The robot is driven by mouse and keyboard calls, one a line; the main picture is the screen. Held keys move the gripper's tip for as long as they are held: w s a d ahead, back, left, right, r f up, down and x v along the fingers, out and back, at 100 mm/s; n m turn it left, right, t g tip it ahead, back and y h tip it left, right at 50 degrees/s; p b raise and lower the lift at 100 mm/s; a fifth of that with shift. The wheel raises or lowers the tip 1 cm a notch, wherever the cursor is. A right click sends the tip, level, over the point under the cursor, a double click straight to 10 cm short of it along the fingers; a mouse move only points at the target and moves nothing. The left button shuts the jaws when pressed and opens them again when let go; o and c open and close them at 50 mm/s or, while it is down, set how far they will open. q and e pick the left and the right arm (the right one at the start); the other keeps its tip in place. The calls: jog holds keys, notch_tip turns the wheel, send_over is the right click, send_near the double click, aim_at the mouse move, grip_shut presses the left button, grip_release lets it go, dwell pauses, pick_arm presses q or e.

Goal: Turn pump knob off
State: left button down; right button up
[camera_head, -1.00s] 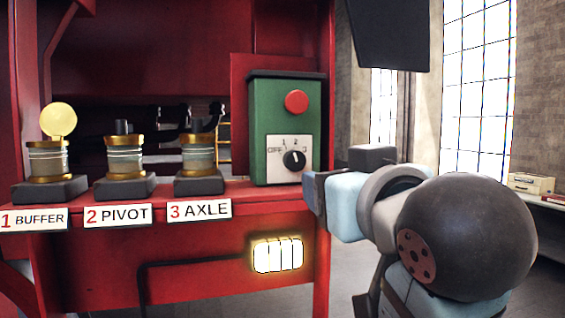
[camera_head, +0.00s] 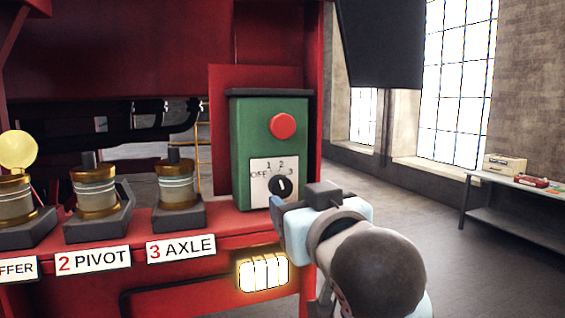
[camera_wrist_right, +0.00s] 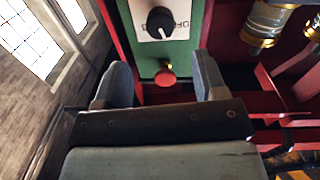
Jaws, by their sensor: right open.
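The pump knob (camera_head: 280,186) is a round black dial with a white mark, on a white plate (camera_head: 260,172) labelled OFF, 1, 2, 3. Its mark points roughly upward, near 2, not at OFF. The plate sits low on a green control box (camera_head: 242,135), under a red button (camera_head: 283,126). My right gripper (camera_head: 279,212) is just below and in front of the knob. In the right wrist view the open, empty gripper (camera_wrist_right: 162,78) faces the box, with the knob (camera_wrist_right: 160,20) beyond the fingers, not touched. My left gripper is not in view.
Left of the box, several brass-and-glass oilers stand on the red ledge, with the nearest oiler (camera_head: 178,187) above the 3 AXLE label (camera_head: 181,248). A lit lamp (camera_head: 263,272) is below. A dark hanging panel (camera_head: 380,45) and a side table (camera_head: 520,183) are at right.

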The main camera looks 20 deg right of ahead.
aim_at(283, 189)
jog(key=w+p, duration=0.2)
jog(key=w, duration=0.5)
jog(key=shift+w+p, duration=0.25)
jog(key=shift+p, duration=0.1)
jog(key=shift+w, duration=0.6)
jog(key=shift+f, duration=0.1)
jog(key=shift+c, duration=0.6)
jog(key=c, duration=0.8)
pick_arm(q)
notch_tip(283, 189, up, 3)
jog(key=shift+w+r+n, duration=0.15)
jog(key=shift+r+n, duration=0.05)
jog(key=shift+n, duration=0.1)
